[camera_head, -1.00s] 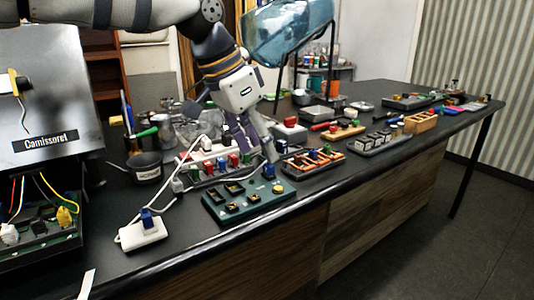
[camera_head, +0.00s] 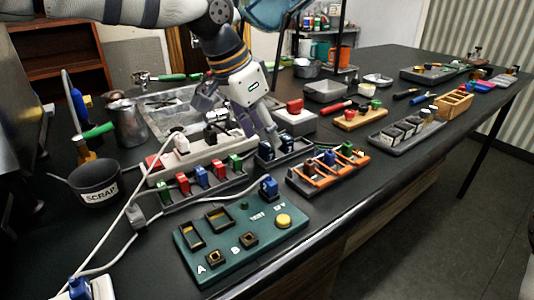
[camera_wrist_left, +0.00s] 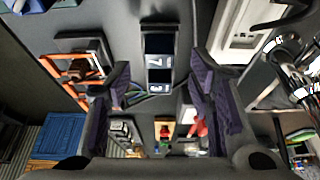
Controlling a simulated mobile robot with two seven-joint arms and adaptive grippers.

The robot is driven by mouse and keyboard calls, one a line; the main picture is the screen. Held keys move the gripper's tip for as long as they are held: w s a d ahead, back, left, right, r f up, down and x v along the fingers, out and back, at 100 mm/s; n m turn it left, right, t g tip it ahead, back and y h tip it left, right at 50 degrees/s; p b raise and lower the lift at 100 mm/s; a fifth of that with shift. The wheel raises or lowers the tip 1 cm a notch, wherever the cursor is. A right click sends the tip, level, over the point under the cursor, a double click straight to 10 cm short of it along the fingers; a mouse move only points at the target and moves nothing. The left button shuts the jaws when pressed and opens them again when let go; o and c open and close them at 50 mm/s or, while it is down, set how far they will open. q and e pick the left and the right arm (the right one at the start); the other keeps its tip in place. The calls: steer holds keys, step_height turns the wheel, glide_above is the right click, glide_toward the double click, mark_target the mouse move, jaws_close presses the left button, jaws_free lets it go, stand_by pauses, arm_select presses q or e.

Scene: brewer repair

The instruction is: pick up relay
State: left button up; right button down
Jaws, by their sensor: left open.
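Dark blue blocks, which look like relays (camera_head: 267,152), stand in a small dark tray (camera_head: 300,154) near the middle of the bench. In the left wrist view, two dark blocks with pale number labels (camera_wrist_left: 160,62) sit in line between the fingers. My left gripper (camera_head: 260,132) is open and points down at this tray, with one finger on each side of the blocks in its wrist view (camera_wrist_left: 161,76). It holds nothing. I cannot tell whether the fingers touch the blocks. My right gripper is not in view.
A grey rack of coloured blocks (camera_head: 201,178), a white power strip (camera_head: 183,158) and an orange-railed rack (camera_head: 325,172) stand close by. A green test board (camera_head: 240,247) is in front. The scrap cup (camera_head: 97,180) and a white cable are at left.

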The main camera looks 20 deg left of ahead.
mark_target(268, 143)
arm_select(q)
steer(key=x, duration=0.3)
steer(key=shift+f, duration=0.15)
steer(key=c, duration=1.1)
steer(key=shift+c, duration=0.2)
